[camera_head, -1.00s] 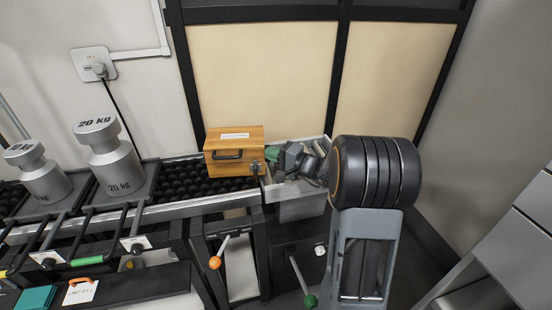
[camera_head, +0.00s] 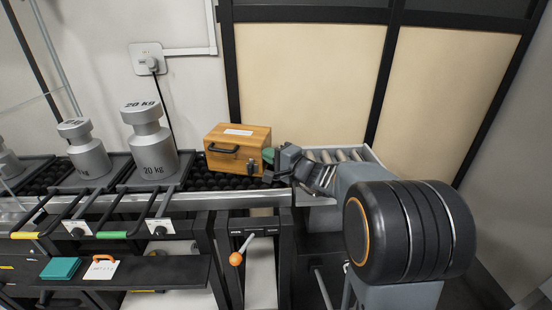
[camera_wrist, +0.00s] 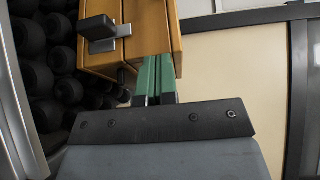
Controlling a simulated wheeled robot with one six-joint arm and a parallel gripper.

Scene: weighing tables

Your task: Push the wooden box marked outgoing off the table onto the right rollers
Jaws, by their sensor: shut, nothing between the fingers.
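The wooden box (camera_head: 228,155) has a black handle and a white label on its lid, with writing too small to read. It sits upright, slightly turned, on the black ball-top table (camera_head: 207,180). The rollers (camera_head: 345,154) lie right of it, partly hidden by my arm. My gripper (camera_head: 268,156) is shut and empty at the box's right side, with green fingertips. In the wrist view the fingertips (camera_wrist: 157,75) are against or very close to the box (camera_wrist: 150,25); contact is not certain. The box's latch (camera_wrist: 103,35) shows there too.
A 20 kg weight (camera_head: 151,145) stands left of the box, with another weight (camera_head: 88,152) beyond it. An orange-knobbed lever (camera_head: 236,258) stands below the table's front edge. A panelled wall (camera_head: 305,75) is close behind. Bare ball-top surface lies between box and nearest weight.

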